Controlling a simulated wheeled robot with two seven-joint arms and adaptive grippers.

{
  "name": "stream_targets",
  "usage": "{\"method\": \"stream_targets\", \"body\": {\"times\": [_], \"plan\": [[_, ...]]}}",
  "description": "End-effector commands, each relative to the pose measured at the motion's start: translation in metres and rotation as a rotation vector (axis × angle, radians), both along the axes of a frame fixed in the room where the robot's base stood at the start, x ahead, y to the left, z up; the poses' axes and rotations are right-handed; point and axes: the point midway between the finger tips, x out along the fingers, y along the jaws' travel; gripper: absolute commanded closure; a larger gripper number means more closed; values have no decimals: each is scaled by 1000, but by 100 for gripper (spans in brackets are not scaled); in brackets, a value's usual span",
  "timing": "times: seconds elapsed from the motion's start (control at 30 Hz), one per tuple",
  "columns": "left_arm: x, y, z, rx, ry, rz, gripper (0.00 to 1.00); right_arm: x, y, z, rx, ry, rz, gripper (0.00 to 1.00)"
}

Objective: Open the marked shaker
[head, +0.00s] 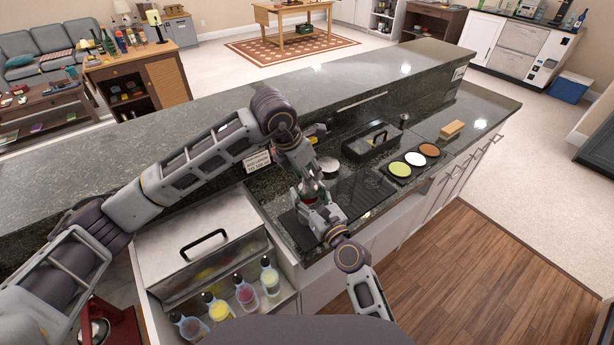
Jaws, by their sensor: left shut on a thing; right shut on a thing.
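The shaker (309,189) is a small metallic shape with a reddish part, standing over the dark mat on the bar's lower counter. It is mostly hidden between my two grippers. My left gripper (308,176) reaches down from above and is shut on its upper part. My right gripper (312,199) comes from the front and is shut on it lower down. I cannot tell whether the lid and body are together or apart, and I cannot make out its mark.
A black caddy (372,141), a tray of green, white and orange rounds (413,159) and a tan block (452,128) lie to the right. A steel lidded bin (203,246) and several bottles (270,277) are at front left. The raised bar ledge (330,90) runs behind.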

Motion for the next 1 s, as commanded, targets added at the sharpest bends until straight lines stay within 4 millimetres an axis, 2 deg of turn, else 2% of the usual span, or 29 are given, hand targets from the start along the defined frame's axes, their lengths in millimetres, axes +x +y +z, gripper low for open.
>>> {"method": "stream_targets", "body": {"times": [0.03, 0.1, 0.23, 0.47, 0.5, 0.6, 0.67, 0.7, 1.0], "plan": [[3, -3, 18, -17, -23, -3, 100, -3, -1, -19, -16, 30, 6, 84], [3, -3, 24, -18, -22, -3, 100, -3, -1, -19, -17, 31, 5, 83], [3, -3, 28, -16, -20, -1, 100, -3, -1, -19, -18, 30, 5, 85], [3, -1, 24, -10, -13, 2, 100, -4, 0, -19, -15, 30, 6, 85], [3, 0, 24, -9, -12, 2, 100, -4, 0, -19, -15, 30, 6, 39], [3, 0, 23, -8, -11, 2, 100, -3, 0, -17, -13, 27, 5, 26], [3, 0, 23, -7, -10, 2, 100, -3, 0, -16, -11, 25, 5, 18], [3, 0, 23, -7, -10, 2, 100, -2, 0, -15, -10, 23, 4, 17], [3, 0, 22, -6, -9, 3, 100, -2, 1, -11, -7, 18, 3, 17]]}}
